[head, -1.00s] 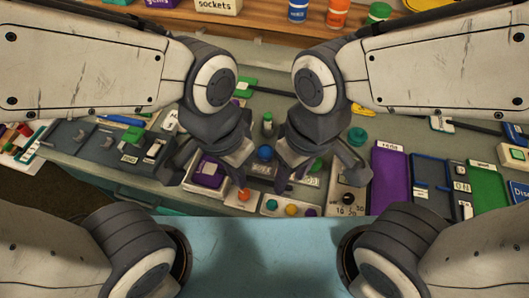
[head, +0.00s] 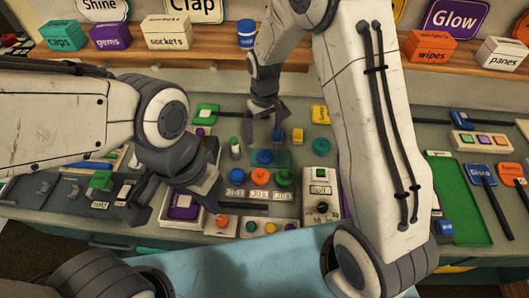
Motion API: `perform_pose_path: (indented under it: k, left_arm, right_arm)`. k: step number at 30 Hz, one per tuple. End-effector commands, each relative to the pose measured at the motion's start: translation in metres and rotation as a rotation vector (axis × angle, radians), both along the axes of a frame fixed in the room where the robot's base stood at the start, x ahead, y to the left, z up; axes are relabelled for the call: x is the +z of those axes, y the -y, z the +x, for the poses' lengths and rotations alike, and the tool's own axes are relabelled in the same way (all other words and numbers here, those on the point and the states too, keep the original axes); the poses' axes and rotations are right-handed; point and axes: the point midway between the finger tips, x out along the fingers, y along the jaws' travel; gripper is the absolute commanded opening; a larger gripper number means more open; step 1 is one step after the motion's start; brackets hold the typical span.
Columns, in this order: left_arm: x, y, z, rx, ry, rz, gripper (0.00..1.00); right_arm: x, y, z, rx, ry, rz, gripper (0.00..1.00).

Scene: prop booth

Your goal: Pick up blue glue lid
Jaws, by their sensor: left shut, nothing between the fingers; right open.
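A round blue lid-like piece (head: 264,157) sits on a teal mat (head: 285,157) at the middle of the bench. A smaller blue piece (head: 278,134) stands just behind it, close under my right gripper; I cannot tell which of the two is the glue lid. A white bottle with a green cap (head: 235,147) stands to the left. My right gripper (head: 267,117) is open, pointing down, with nothing visibly held. My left gripper (head: 139,213) is shut and empty at the front left, beside a purple tray (head: 184,211).
A teal round piece (head: 321,145), a small yellow block (head: 297,135) and a dial box (head: 321,188) stand to the right. Button panels (head: 260,196) line the front. A wooden shelf (head: 190,62) with labelled boxes runs along the back.

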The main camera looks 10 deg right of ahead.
Motion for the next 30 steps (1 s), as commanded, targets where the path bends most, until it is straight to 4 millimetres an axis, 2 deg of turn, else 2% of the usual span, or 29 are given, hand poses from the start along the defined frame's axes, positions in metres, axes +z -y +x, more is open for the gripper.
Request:
perform_pose_path:
  k: [9,14,22,26,30]
  left_arm:
    - [0.012,0.000,0.000,0.000,0.000,0.000,0.00]
    - [0.015,0.000,0.000,0.001,0.000,0.000,0.00]
    - [0.036,0.000,0.000,-0.001,0.000,0.000,0.00]
    - [0.039,0.000,0.000,-0.002,0.000,0.000,0.00]
    - [0.040,0.000,0.000,-0.003,0.000,0.000,0.00]
  right_arm:
    - [-0.045,0.002,0.001,-0.002,-0.006,-0.002,1.00]
    - [-0.056,0.002,0.001,-0.002,-0.003,-0.001,1.00]
    - [-0.084,0.002,0.001,-0.002,-0.007,-0.001,1.00]
    - [-0.100,0.002,0.002,-0.002,-0.005,-0.002,1.00]
    - [-0.107,0.002,0.003,-0.002,-0.001,0.000,1.00]
